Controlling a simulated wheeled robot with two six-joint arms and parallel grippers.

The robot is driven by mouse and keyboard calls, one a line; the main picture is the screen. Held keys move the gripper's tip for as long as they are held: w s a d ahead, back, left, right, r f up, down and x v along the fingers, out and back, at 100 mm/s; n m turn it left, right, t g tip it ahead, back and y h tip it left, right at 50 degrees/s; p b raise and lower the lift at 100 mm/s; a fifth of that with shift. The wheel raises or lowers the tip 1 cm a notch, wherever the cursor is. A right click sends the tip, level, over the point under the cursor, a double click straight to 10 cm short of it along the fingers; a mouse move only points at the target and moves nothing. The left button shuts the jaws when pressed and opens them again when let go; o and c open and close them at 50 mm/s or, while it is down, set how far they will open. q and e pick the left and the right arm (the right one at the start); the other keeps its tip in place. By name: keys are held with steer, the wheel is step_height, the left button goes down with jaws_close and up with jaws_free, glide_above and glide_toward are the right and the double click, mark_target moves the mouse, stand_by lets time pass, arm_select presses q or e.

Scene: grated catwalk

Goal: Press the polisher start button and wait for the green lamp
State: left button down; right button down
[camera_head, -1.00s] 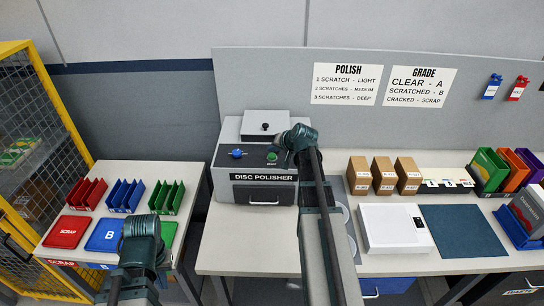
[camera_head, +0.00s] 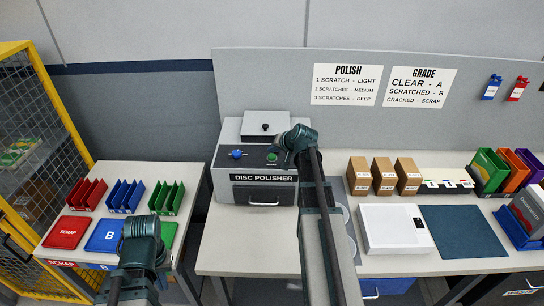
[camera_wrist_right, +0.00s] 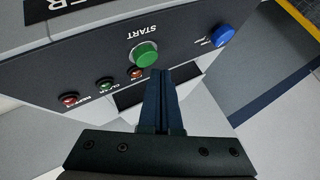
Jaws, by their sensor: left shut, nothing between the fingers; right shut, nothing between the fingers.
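The disc polisher (camera_head: 264,178) is a grey box on the bench. The green start button (camera_head: 271,157) is on its panel, next to a blue knob (camera_head: 237,154). My right gripper (camera_head: 283,160) is at the panel by the button. In the right wrist view, its shut, empty fingers (camera_wrist_right: 160,85) end just beside the green start button (camera_wrist_right: 146,54); contact is not clear. A small green lamp (camera_wrist_right: 105,85) sits between two red lamps; I cannot tell that any is lit. My left gripper (camera_head: 142,240) is over the small left table, its fingertips not clearly visible.
Red, blue and green bins and pads lie on the left table (camera_head: 196,190). A yellow mesh cage (camera_head: 45,130) stands at far left. Right of my right arm are brown boxes (camera_head: 384,175), a white device (camera_head: 395,228), a dark mat (camera_head: 462,231) and coloured bins.

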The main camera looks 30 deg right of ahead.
mark_target(273, 157)
stand_by(0.6)
steer(key=shift+f+b, duration=0.45)
steer(key=shift+f+b, duration=0.8)
stand_by(0.8)
steer(key=shift+r, duration=0.2)
steer(key=shift+r+p, duration=1.05)
steer(key=shift+p, duration=0.2)
steer(key=shift+r, duration=0.1)
step_height(273, 157, up, 5)
steer(key=p, duration=0.5)
